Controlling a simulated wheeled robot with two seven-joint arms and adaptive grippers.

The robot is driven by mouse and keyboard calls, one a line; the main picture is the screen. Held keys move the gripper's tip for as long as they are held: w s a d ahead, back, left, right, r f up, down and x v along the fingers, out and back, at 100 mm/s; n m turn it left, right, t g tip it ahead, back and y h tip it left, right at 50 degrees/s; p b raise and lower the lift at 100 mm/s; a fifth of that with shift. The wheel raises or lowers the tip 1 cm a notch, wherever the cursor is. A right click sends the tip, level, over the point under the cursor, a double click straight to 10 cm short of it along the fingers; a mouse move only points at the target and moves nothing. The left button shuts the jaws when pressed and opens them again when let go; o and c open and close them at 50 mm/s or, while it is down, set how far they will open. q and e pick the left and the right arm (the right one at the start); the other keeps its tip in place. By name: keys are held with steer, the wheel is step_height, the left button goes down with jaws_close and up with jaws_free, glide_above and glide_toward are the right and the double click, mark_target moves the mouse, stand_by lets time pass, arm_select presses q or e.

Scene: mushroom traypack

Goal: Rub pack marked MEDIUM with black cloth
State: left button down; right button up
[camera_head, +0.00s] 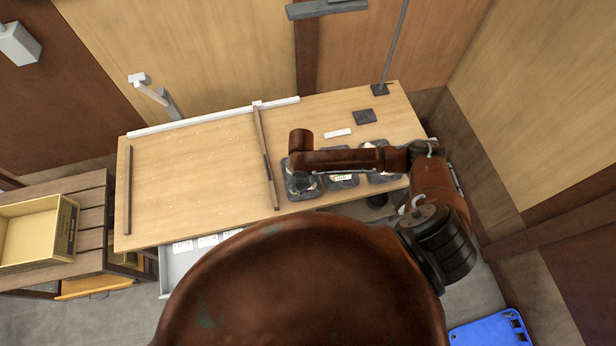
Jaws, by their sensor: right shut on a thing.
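Several dark packs with pale contents sit in a row along the right front of the table: a left one (291,191), a middle one (345,182) and a right one (384,178). Pale labels show on them, but the lettering is too small to read, so I cannot tell which is marked MEDIUM. My right arm reaches leftward over the row. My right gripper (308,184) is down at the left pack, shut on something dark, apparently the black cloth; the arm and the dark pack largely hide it. Whether it touches the pack is unclear. My left gripper is out of view.
A flat dark square (364,117) and a white strip (338,133) lie behind the packs. A stand with a thin pole (382,90) is at the back right. A wooden bar (264,150) divides the table (190,180); its left half is clear.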

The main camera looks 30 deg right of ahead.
steer(key=shift+w+a+f+p, duration=0.15)
steer(key=shift+a+p, duration=0.35)
steer(key=shift+a, duration=0.6)
steer(key=shift+w+a+p, duration=0.25)
steer(key=shift+a+p, duration=0.25)
steer(key=shift+a, duration=0.6)
steer(key=shift+p, duration=0.65)
steer(key=shift+s+d+r+p, duration=0.15)
steer(key=shift+d+p, duration=0.55)
steer(key=shift+d, duration=0.1)
steer(key=shift+s+d+r+p, duration=0.15)
steer(key=shift+d+p, duration=0.5)
steer(key=shift+d, duration=0.1)
steer(key=shift+s+d+f+p, duration=0.1)
steer(key=shift+s+d+p, duration=0.15)
steer(key=shift+d+p, duration=0.45)
steer(key=shift+s+d+f+p, duration=0.1)
steer(key=shift+s+d+p, duration=0.2)
steer(key=shift+d, duration=0.6)
steer(key=shift+s+d+p, duration=0.25)
steer(key=shift+d+p, duration=0.65)
steer(key=shift+d, duration=0.3)
steer(key=shift+s+d+f, duration=0.1)
steer(key=shift+d, duration=0.2)
